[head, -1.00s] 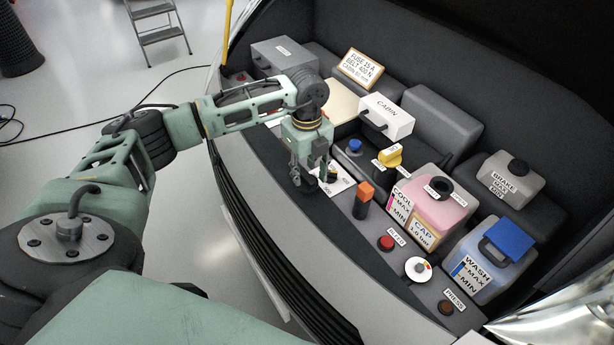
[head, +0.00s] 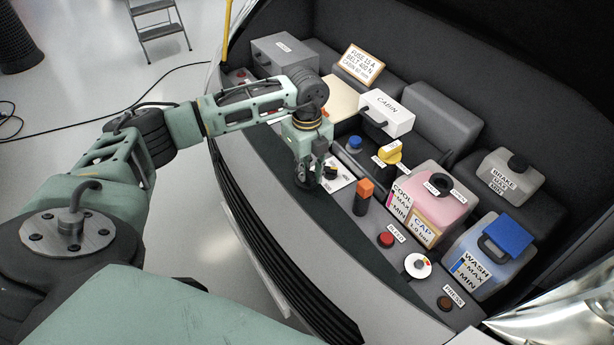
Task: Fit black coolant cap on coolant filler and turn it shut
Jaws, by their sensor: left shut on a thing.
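My left gripper (head: 311,178) is low over the front ledge of the engine bay. It is shut on a dark round thing (head: 305,184), which looks like the black coolant cap but is partly hidden by the fingers. The pink coolant tank (head: 452,214) stands to the right, well apart from the gripper. Its dark round filler (head: 440,184) is on top, between two small labels. A "CAP 1.0 bar" sign (head: 424,227) is on its front. My right gripper is not in view.
A dark cap-like piece with yellow (head: 330,172) lies beside the gripper on a white sheet (head: 341,181). The blue-lidded washer tank (head: 487,262) is farther right.

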